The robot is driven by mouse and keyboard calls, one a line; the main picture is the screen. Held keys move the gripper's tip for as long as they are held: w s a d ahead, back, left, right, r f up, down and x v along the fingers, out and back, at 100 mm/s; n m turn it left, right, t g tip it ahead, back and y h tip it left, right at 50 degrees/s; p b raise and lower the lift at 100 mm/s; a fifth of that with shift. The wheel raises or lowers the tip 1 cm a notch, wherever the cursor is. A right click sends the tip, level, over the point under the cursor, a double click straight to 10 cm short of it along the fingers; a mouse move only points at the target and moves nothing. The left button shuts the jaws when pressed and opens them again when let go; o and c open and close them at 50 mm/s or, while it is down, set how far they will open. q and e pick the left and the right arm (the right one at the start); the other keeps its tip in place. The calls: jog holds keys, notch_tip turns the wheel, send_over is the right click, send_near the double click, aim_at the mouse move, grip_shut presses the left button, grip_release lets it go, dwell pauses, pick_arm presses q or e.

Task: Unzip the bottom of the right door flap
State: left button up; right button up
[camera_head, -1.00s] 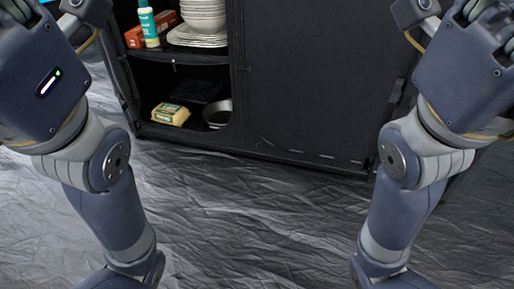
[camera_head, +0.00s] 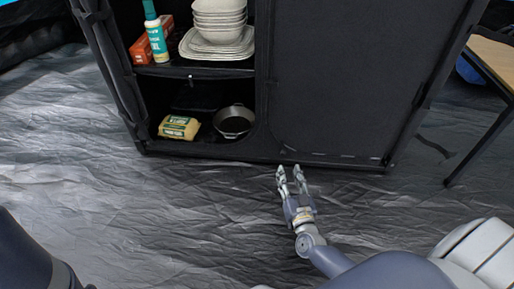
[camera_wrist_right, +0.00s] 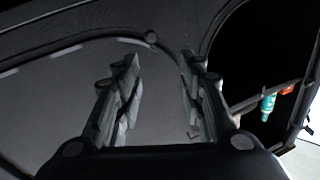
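The right door flap (camera_head: 340,85) is a black fabric panel that closes the right half of the black cabinet. A curved seam with pale dashes (camera_head: 330,154) runs along its bottom edge. My right gripper (camera_head: 290,169) is open and empty, with its fingertips near the bottom left corner of the flap. In the right wrist view, the open fingers (camera_wrist_right: 162,85) frame the dark flap (camera_wrist_right: 80,95). My left gripper is out of view.
The cabinet's left half is open, with bowls and plates (camera_head: 218,35), a teal bottle (camera_head: 156,38), a yellow package (camera_head: 179,127) and a dark pan (camera_head: 233,121). A table (camera_head: 492,62) stands at the right. The crinkled grey floor (camera_head: 160,220) before the cabinet is free.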

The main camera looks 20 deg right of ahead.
aim_at(283, 155)
jog(key=shift+d+f+b+x, duration=0.15)
jog(key=shift+f+b+x, duration=0.25)
jog(key=shift+b+x, duration=1)
jog(key=shift+d+f+b+x, duration=0.15)
jog(key=shift+f+b+x, duration=0.4)
jog(key=shift+x, duration=1.45)
jog(key=shift+d+f+b+x, duration=0.2)
jog(key=shift+b+x, duration=1)
jog(key=shift+x, duration=0.45)
jog(key=shift+s, duration=0.1)
grip_shut()
